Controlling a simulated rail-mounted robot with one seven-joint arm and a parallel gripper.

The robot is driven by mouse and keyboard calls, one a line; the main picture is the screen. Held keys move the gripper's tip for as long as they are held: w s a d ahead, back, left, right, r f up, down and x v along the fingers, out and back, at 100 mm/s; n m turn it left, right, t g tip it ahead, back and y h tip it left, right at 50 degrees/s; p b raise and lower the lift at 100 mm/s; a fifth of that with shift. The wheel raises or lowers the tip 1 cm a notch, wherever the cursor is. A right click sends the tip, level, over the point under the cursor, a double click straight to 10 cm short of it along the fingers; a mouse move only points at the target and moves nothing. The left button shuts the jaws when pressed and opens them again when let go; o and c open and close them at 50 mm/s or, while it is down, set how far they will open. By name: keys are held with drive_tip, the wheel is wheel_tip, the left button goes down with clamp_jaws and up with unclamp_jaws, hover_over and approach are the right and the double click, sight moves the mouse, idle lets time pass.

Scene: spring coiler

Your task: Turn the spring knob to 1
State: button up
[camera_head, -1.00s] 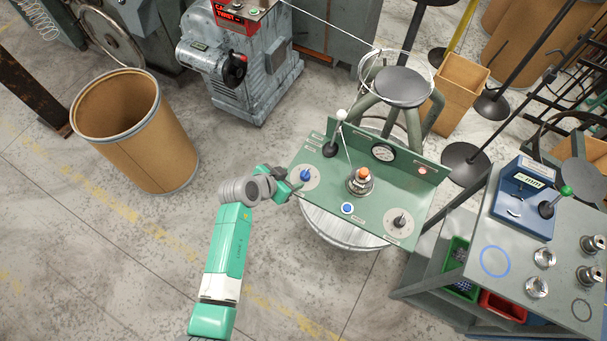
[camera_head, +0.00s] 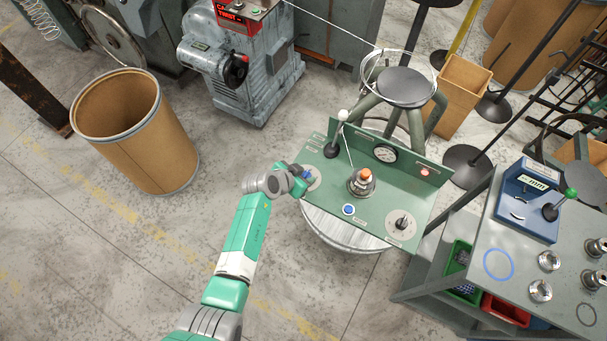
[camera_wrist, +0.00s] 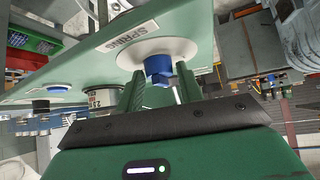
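The spring knob is blue on a pale round dial at the left end of the green panel (camera_head: 380,195). In the head view the knob (camera_head: 308,174) is partly covered by my gripper (camera_head: 300,182). In the wrist view the blue knob (camera_wrist: 158,68) sticks out from its white dial (camera_wrist: 180,50), next to a label reading SPRING (camera_wrist: 128,36). My gripper (camera_wrist: 160,80) has its two green fingers apart, one on each side of the knob. A gap seems to show between fingers and knob; contact is not clear. The dial numbers are not readable.
The panel also bears a lever (camera_head: 331,148), a central orange-topped post (camera_head: 363,180), a blue button (camera_head: 348,209), a black knob (camera_head: 402,223) and a gauge (camera_head: 385,152). A large brown drum (camera_head: 145,145) stands left. A grey cart (camera_head: 470,235) stands right.

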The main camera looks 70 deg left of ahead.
drive_tip(key=c, duration=0.5)
drive_tip(key=shift+c, duration=0.2)
drive_tip(key=n+p, duration=0.1)
drive_tip(key=n+y+p, duration=0.1)
drive_tip(key=g+y+p, duration=0.1)
drive_tip(key=shift+w+d+r+n, duration=0.15)
drive_tip(key=shift+d+r+n, duration=0.1)
drive_tip(key=shift+n, duration=0.15)
drive_tip(key=n, duration=0.1)
drive_tip(key=n+g+y+p, duration=0.1)
drive_tip(key=shift+w+d+f+n+g, duration=0.1)
drive_tip(key=shift+w+f+n+g, duration=0.1)
drive_tip(key=shift+n+g, duration=0.1)
drive_tip(key=n+g+y+b, duration=0.1)
drive_tip(key=b, duration=0.1)
drive_tip(key=n+g+b, duration=0.1)
drive_tip(key=n, duration=0.1)
drive_tip(key=shift+w+f+y+b, duration=0.1)
drive_tip(key=shift+f+y+b, duration=0.25)
drive_tip(key=shift+y, duration=0.05)
drive_tip(key=shift+n+g+b, duration=0.6)
drive_tip(key=shift+n+b, duration=0.3)
drive_tip(key=shift+b, duration=0.05)
drive_tip(key=shift+r+n+g+y+b, duration=0.15)
drive_tip(key=shift+n+g+y+b, duration=0.15)
drive_tip(key=shift+n+g+b, duration=0.6)
drive_tip(key=shift+b, duration=0.3)
